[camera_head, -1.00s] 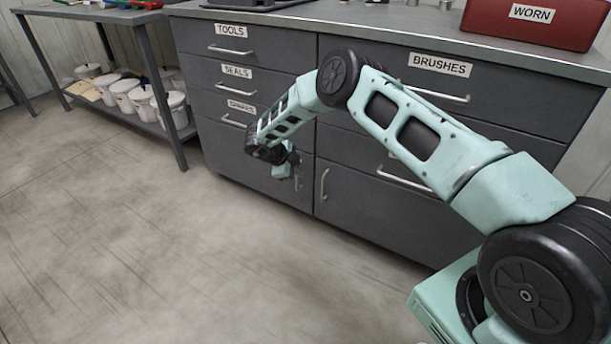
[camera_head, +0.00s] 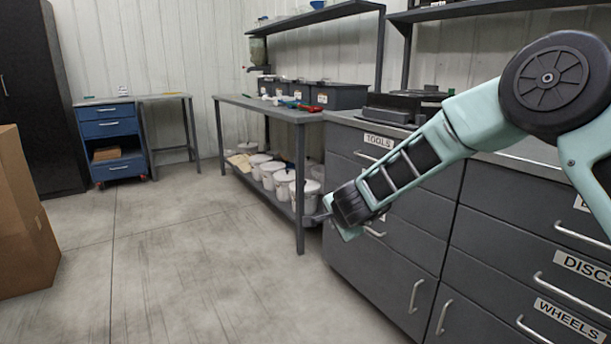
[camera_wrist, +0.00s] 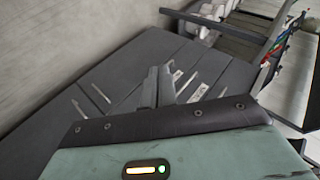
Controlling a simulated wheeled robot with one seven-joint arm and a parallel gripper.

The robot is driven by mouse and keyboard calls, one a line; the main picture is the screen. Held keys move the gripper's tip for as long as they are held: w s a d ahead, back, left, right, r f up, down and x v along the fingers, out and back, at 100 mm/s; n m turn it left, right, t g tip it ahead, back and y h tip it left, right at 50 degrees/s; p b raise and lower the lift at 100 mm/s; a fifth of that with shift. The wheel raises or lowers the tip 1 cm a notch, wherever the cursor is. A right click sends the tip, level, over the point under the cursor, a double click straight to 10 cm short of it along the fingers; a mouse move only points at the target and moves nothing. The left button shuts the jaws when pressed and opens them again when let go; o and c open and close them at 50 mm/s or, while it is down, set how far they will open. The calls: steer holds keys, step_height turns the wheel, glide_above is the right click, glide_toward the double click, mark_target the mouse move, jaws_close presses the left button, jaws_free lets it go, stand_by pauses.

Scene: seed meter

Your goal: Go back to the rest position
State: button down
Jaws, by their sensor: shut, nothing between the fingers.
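My gripper (camera_wrist: 160,72) shows in the wrist view with its two grey fingers together and nothing held between them. The grey drawer cabinet (camera_wrist: 88,88) fills much of the view behind it. In the head view my arm reaches down and to the left across the front of the grey drawer cabinet (camera_head: 402,262). The gripper end there is small and mostly hidden by my own wrist, near the cabinet's left corner.
A workbench (camera_head: 268,108) with white buckets (camera_head: 283,185) on its lower shelf stands left of the cabinet. A blue drawer unit (camera_head: 108,128) is at the back left. A cardboard box (camera_head: 22,225) stands at the left edge. The floor between is clear.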

steer(key=s+a+r+n+g+y, duration=0.2)
steer(key=s+a+r+n+y, duration=0.35)
steer(key=s, duration=0.45)
steer(key=s+a+n+g, duration=0.3)
steer(key=s+n, duration=0.5)
steer(key=s, duration=1)
steer(key=s+d+n+g+h, duration=0.55)
steer(key=s+d, duration=0.95)
steer(key=s, duration=0.4)
step_height(320, 180, up, 24)
steer(key=p, duration=2.5)
steer(key=shift+a+r+n+t+h, duration=0.15)
steer(key=shift+r+n+t+h, duration=0.05)
steer(key=shift+n+t+h, duration=0.15)
